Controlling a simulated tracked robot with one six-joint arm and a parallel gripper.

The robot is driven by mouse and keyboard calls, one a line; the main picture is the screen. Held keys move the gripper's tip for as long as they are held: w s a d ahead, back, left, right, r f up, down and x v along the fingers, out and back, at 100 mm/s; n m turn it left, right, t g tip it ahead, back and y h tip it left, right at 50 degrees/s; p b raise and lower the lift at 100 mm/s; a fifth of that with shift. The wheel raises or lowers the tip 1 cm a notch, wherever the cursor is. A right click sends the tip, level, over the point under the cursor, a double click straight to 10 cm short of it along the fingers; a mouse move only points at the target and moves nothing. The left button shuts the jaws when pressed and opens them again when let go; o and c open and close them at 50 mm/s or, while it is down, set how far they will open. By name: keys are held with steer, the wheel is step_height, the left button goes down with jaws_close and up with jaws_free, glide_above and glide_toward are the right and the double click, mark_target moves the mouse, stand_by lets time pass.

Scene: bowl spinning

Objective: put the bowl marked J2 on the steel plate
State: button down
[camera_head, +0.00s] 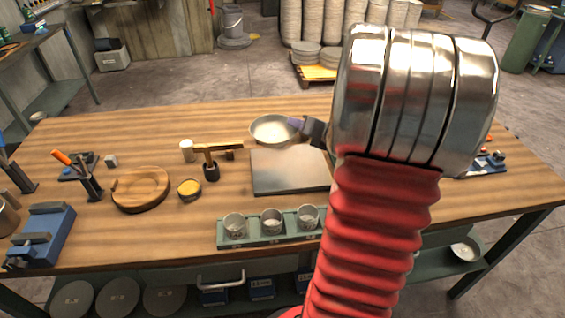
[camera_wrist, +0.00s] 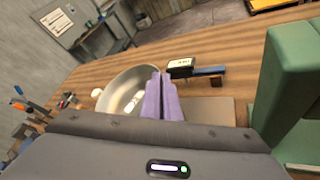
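A shiny round metal bowl (camera_head: 270,132) is at the far side of the table, just behind the steel plate (camera_head: 290,182). It looks raised above the tabletop. In the wrist view the bowl (camera_wrist: 122,97) is at the left of my fingers. My gripper (camera_head: 296,124) has purple fingers, nearly together, with the bowl's right rim between them; the fingertips also show in the wrist view (camera_wrist: 161,76). No J2 mark is readable. The plate lies flat and bare where visible, and my arm hides its right side. Part of the plate (camera_wrist: 215,108) shows beyond my fingers in the wrist view.
A green tray (camera_head: 266,241) with three metal cups stands in front of the plate. A hammer on a stand (camera_head: 212,160), a white cylinder (camera_head: 187,151), a small yellow-filled bowl (camera_head: 189,189) and a wooden dish (camera_head: 140,189) stand left. A large green block (camera_wrist: 292,85) fills the wrist view's right.

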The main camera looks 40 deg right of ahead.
steer(key=shift+w+a, duration=0.1)
steer(key=shift+f, duration=2.9)
steer(key=shift+f, duration=2.1)
steer(key=c, duration=2)
jaws_free()
